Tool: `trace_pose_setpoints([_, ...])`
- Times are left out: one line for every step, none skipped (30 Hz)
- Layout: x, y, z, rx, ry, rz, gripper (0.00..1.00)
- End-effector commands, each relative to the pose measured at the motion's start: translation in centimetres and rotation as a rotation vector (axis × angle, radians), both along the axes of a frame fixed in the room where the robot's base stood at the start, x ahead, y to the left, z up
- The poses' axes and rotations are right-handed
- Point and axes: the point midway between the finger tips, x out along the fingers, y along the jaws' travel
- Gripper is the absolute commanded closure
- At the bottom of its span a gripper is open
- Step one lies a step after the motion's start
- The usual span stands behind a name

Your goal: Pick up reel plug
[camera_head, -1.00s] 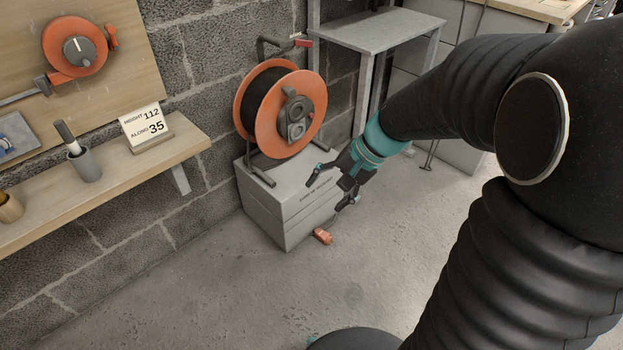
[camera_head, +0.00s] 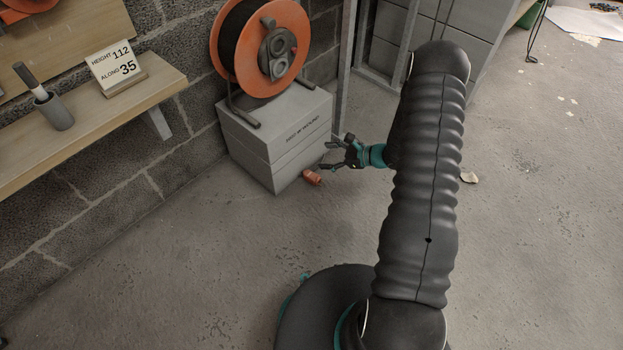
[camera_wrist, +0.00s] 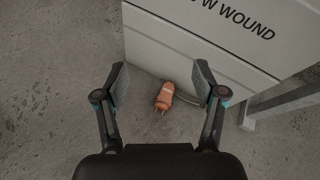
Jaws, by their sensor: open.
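The reel plug (camera_head: 312,177) is a small orange plug lying on the concrete floor at the foot of the grey box. In the wrist view the plug (camera_wrist: 165,97) lies between my fingers in the picture, with metal pins at its near end and a dark cable running off to the right. My gripper (camera_head: 328,157) is open, beside the plug near the box's right face in the head view. In the wrist view my gripper (camera_wrist: 160,85) holds nothing, and its fingers stand apart on either side of the plug. The exact height above the plug is hard to tell.
The grey box (camera_head: 290,135) stands close beside the plug and carries an orange reel (camera_head: 292,75). A grey metal leg (camera_wrist: 285,102) is right of the fingers in the wrist view. A wooden shelf (camera_head: 110,115) is on the left wall. The floor in front is clear.

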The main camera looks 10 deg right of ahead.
Motion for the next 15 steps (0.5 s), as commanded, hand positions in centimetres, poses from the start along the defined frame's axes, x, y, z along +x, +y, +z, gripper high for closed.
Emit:
trace_pose_setpoints([-0.2, -0.7, -2.9, 0.03, 0.031, -0.054, 0.3])
trace_pose_setpoints([-0.1, -1.2, -4.2, 0.045, 0.044, -0.088, 0.3])
trace_pose_setpoints([-0.2, -1.7, -5.9, 0.063, 0.062, -0.13, 0.3])
trace_pose_setpoints([-0.3, -2.1, -7.1, 0.076, 0.073, -0.159, 0.3])
trace_pose_setpoints([-0.4, -2.5, -8.3, 0.087, 0.085, -0.187, 0.3])
trace_pose_setpoints([-0.6, -2.9, -9.7, 0.102, 0.099, -0.222, 0.3])
trace_pose_setpoints([-0.7, -3.2, -10.7, 0.112, 0.108, -0.246, 0.3])
trace_pose_setpoints([-0.8, -3.5, -11.5, 0.12, 0.116, -0.268, 0.3])
trace_pose_setpoints([-1.0, -3.8, -12.5, 0.13, 0.126, -0.292, 0.3])
trace_pose_setpoints([-1.1, -4.0, -13.2, 0.135, 0.132, -0.309, 0.3])
trace_pose_setpoints([-1.2, -4.1, -13.7, 0.14, 0.138, -0.322, 0.3])
trace_pose_setpoints([-1.3, -4.3, -14.3, 0.144, 0.143, -0.337, 0.3])
trace_pose_setpoints([-1.4, -4.4, -14.6, 0.147, 0.146, -0.347, 0.3])
trace_pose_setpoints([-1.4, -4.4, -14.9, 0.15, 0.148, -0.353, 0.3])
trace_pose_setpoints([-1.3, -4.4, -15.2, 0.151, 0.151, -0.358, 0.3])
